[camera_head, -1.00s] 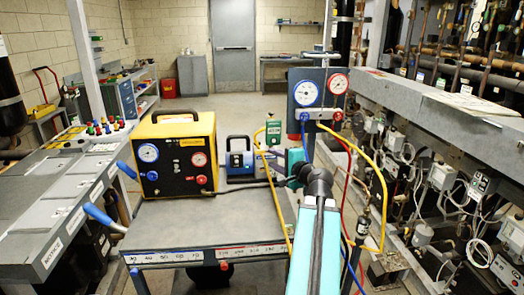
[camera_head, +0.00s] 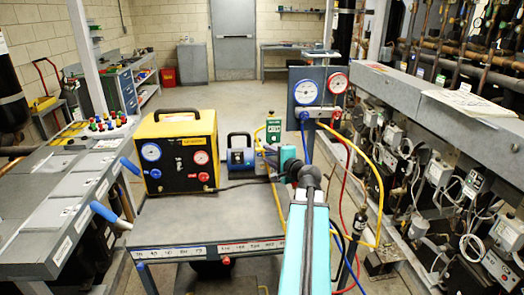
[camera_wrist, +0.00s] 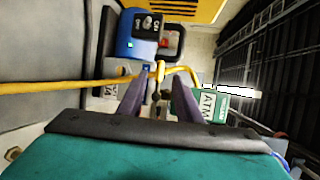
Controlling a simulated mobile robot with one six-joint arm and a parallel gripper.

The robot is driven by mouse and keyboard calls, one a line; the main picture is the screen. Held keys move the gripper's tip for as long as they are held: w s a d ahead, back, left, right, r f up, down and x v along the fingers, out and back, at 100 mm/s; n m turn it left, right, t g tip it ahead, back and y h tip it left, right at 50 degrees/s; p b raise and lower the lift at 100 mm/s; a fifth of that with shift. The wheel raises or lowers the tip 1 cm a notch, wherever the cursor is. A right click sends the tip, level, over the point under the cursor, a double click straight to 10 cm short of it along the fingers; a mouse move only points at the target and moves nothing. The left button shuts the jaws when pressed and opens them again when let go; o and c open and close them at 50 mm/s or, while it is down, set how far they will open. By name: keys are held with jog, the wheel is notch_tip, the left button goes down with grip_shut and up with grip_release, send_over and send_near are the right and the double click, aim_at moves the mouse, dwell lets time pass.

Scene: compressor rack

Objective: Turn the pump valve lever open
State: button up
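The blue pump (camera_head: 238,158) stands on the grey cart top, right of the yellow and black machine; it also shows in the wrist view (camera_wrist: 140,32), with a switch panel on top. A green ATM-labelled block (camera_wrist: 208,103) is right of my fingers in the wrist view. My gripper (camera_wrist: 158,100) is open, its two dark fingers apart and pointing toward the pump's fittings. A yellow bent piece (camera_wrist: 160,70) shows just beyond and between the fingertips; I cannot tell whether it is the lever or hose. No contact is clear. In the head view my arm hides most of the gripper.
A yellow and black machine (camera_head: 178,152) stands left on the cart (camera_head: 200,217). A yellow hose (camera_wrist: 60,87) crosses left in the wrist view. Pipework lines the right.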

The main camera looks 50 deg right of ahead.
aim_at(260, 150)
jog(key=shift+p+x, duration=0.35)
jog(key=shift+x, duration=2.3)
grip_shut()
